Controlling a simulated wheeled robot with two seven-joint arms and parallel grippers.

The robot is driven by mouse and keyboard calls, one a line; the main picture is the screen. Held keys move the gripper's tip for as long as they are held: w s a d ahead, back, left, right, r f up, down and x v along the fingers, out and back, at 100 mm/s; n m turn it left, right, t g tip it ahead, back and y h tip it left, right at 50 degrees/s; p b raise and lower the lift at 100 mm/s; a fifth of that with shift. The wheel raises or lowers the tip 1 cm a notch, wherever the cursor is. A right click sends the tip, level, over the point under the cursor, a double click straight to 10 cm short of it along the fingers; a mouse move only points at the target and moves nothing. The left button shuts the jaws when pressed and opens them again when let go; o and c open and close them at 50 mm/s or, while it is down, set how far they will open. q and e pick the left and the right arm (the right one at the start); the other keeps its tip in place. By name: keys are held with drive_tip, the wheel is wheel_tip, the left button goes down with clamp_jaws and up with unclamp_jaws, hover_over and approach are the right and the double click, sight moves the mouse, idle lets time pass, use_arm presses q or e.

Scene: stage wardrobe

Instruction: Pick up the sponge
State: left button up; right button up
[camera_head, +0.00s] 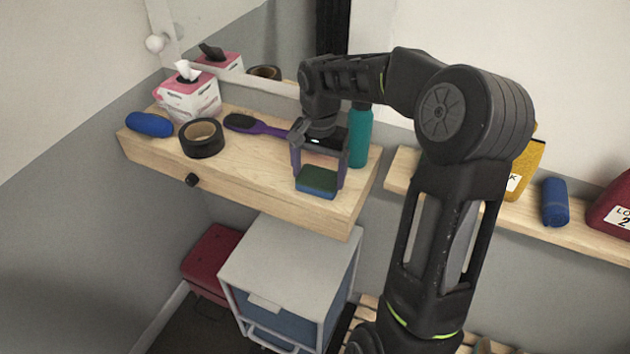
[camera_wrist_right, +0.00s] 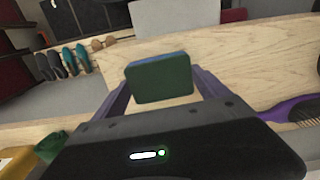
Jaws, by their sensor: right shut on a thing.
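The sponge (camera_head: 317,181) is a small block, dark green on top with a blue side, near the front right of the wooden shelf (camera_head: 240,169). My right gripper (camera_head: 319,177) points down over it, with one finger on either side, and is shut on the sponge. In the right wrist view the sponge (camera_wrist_right: 160,79) sits between the two purple-grey fingers (camera_wrist_right: 162,92). I cannot tell whether it still touches the shelf. My left gripper is not in view.
A teal bottle (camera_head: 361,135) stands close behind my right gripper. A purple brush (camera_head: 258,125), black tape roll (camera_head: 201,138), blue roll (camera_head: 149,124) and tissue box (camera_head: 190,95) occupy the shelf's left. A mirror stands behind. A white-topped cabinet (camera_head: 295,265) is below.

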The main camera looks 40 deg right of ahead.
sight(319, 178)
wheel_tip(319, 178, up, 10)
drive_tip(key=shift+b, duration=0.35)
idle(0.7)
drive_tip(key=o, duration=0.7)
drive_tip(key=shift+c, duration=0.2)
drive_tip(key=c, duration=0.6)
drive_tip(key=shift+o, duration=0.2)
